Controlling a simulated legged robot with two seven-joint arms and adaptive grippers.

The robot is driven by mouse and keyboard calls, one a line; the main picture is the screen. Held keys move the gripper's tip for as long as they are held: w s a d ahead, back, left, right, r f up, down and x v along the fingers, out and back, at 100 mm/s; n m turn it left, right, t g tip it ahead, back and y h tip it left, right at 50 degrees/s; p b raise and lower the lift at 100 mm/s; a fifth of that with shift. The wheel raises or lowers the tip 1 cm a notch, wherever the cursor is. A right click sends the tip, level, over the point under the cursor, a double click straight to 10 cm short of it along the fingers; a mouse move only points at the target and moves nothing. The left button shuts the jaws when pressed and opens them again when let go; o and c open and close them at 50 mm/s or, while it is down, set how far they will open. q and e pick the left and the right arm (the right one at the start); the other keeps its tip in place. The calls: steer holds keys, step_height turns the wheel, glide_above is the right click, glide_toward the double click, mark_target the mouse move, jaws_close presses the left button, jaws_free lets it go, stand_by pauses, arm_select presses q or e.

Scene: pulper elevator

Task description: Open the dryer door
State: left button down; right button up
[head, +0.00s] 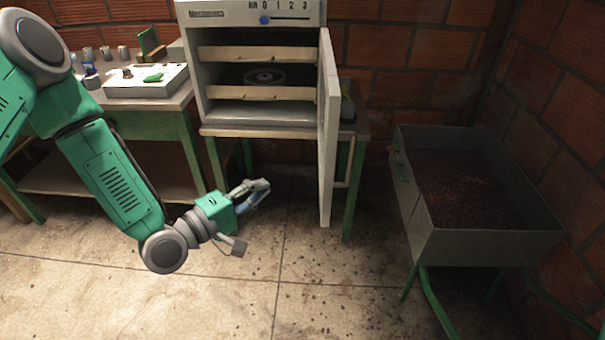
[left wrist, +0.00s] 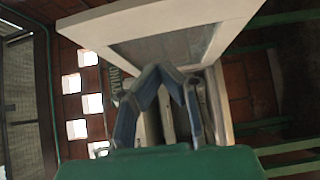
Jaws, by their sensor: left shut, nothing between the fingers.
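The dryer (head: 258,65) is a pale box on a green-legged table, with wooden-edged shelves inside. Its door (head: 328,130) stands wide open, hinged on the right side and swung out toward me. My left gripper (head: 265,187) is in front of and below the dryer opening, left of the door and apart from it in the head view. The gripper is shut and empty. In the left wrist view the gripper fingers (left wrist: 160,75) show in front of a pale framed panel (left wrist: 175,30), which looks like the door. My right gripper is in neither view.
A green-legged table (head: 180,98) on the left holds a white device (head: 145,82) and several small cups. A metal bin of dark red beans (head: 470,190) stands on the right on green legs.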

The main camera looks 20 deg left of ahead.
arm_select(q)
steer(key=s+d+x, duration=0.1)
steer(key=d+x, duration=0.1)
steer(key=x, duration=1)
steer(key=shift+w+d, duration=0.15)
steer(key=shift+d, duration=0.15)
steer(key=shift+d, duration=0.1)
steer(key=w+d+b, duration=0.3)
steer(key=w+d, duration=0.1)
steer(key=d, duration=0.7)
steer(key=shift+w+d, duration=0.3)
steer(key=shift+a, duration=0.15)
